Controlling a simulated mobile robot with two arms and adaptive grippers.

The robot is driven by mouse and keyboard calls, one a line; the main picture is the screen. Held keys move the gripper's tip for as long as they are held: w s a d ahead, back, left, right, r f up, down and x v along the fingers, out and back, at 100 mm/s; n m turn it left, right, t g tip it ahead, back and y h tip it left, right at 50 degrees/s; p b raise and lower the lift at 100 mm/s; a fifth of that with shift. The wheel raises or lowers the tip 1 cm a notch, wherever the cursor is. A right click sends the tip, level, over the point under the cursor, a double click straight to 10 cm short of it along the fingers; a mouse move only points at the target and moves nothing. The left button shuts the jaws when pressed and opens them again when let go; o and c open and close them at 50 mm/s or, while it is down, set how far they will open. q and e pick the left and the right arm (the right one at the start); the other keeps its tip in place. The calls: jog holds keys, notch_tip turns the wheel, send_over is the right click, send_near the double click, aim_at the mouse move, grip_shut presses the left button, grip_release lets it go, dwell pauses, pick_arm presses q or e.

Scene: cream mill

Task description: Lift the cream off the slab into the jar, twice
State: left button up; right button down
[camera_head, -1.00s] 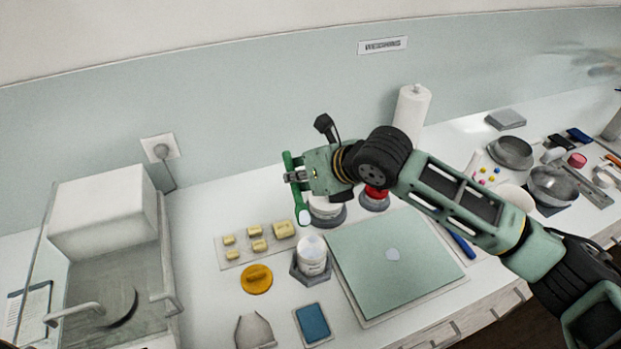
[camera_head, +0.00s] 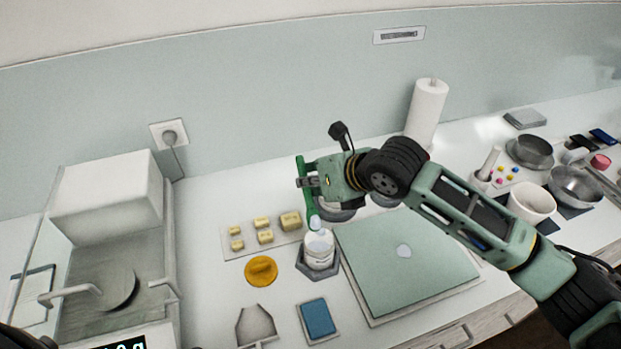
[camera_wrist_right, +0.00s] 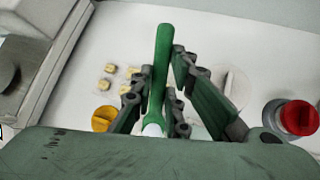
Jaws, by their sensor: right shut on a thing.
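My right gripper (camera_head: 308,182) is shut on a green-handled spatula (camera_head: 305,165), whose handle also shows between the fingers in the right wrist view (camera_wrist_right: 161,70). The spatula's pale lower end (camera_head: 315,222) points down at the mouth of the white jar (camera_head: 319,258); whether it touches the jar or carries cream I cannot tell. The jar stands open in a grey hexagonal holder (camera_head: 318,275). My left gripper is out of view.
A yellow lid (camera_head: 261,271) lies left of the jar, with several yellowish blocks on a tray (camera_head: 229,253) behind it. A blue pad (camera_head: 318,318) is in front. A glass-sided balance (camera_head: 112,220) stands left. A paper roll (camera_head: 427,113) stands behind the slab.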

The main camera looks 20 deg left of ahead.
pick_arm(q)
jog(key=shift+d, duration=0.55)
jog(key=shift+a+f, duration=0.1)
pick_arm(e)
jog(key=shift+f, duration=0.2)
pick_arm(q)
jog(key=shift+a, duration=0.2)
pick_arm(e)
jog(key=shift+f, duration=0.1)
dwell(0.7)
jog(key=shift+w+a, duration=0.15)
jog(key=shift+w, duration=0.05)
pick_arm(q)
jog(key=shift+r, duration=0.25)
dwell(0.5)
pick_arm(e)
jog(key=shift+r+p, duration=2.6)
jog(key=shift+r, duration=0.5)
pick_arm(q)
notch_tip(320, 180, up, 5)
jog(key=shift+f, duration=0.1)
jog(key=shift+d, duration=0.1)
pick_arm(e)
jog(key=shift+f, duration=0.1)
